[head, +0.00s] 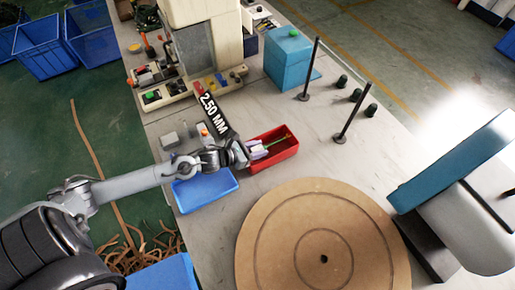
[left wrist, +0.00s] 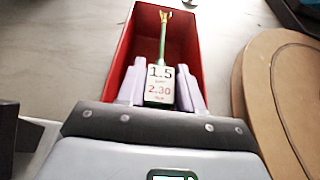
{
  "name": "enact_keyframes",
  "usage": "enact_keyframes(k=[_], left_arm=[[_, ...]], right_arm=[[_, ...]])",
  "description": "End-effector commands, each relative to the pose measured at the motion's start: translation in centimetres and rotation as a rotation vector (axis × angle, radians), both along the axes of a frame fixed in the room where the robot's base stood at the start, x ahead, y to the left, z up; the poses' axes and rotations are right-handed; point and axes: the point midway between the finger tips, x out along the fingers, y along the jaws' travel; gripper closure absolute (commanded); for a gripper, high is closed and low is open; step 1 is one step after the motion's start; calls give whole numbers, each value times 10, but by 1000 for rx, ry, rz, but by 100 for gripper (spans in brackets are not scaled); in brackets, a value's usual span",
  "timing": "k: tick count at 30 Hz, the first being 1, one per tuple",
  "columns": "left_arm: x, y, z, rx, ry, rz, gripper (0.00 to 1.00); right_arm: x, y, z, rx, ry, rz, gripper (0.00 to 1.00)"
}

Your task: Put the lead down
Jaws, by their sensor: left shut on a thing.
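My left gripper (head: 258,151) is over the near-left end of a red bin (head: 279,158) on the table. It is shut on the lead (head: 277,142), a thin green piece with a tan tip. In the left wrist view the lead (left wrist: 162,45) sticks out from between the pale fingers of the gripper (left wrist: 160,92), pointing along the red bin (left wrist: 190,22). A label reading 1.5 and 2.30 sits between the fingers. I cannot tell whether the lead touches the bin floor. My right gripper is not in view.
A blue tray (head: 205,190) lies left of the red bin, below my left forearm. A round wooden board (head: 300,235) is in front. Two black upright rods (head: 352,122) and several dark pegs stand to the right. A machine (head: 205,50) stands behind.

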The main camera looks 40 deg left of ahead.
Motion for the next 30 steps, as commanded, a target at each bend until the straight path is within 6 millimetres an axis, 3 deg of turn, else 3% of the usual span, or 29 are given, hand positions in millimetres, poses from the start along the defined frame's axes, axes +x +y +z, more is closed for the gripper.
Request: enact_keyframes(k=[10, 11, 15, 25, 30], left_arm=[[0, 0, -7, 1, -1, 0, 99], [0, 0, -7, 1, 0, 0, 62], [0, 0, -7, 0, 0, 0, 40], [0, 0, -5, 0, 0, 0, 39], [0, 0, 6, -1, 0, 0, 39]], right_arm=[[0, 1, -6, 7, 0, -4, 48], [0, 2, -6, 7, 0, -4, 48], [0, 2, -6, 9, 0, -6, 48], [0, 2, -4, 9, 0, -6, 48], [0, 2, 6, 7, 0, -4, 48]])
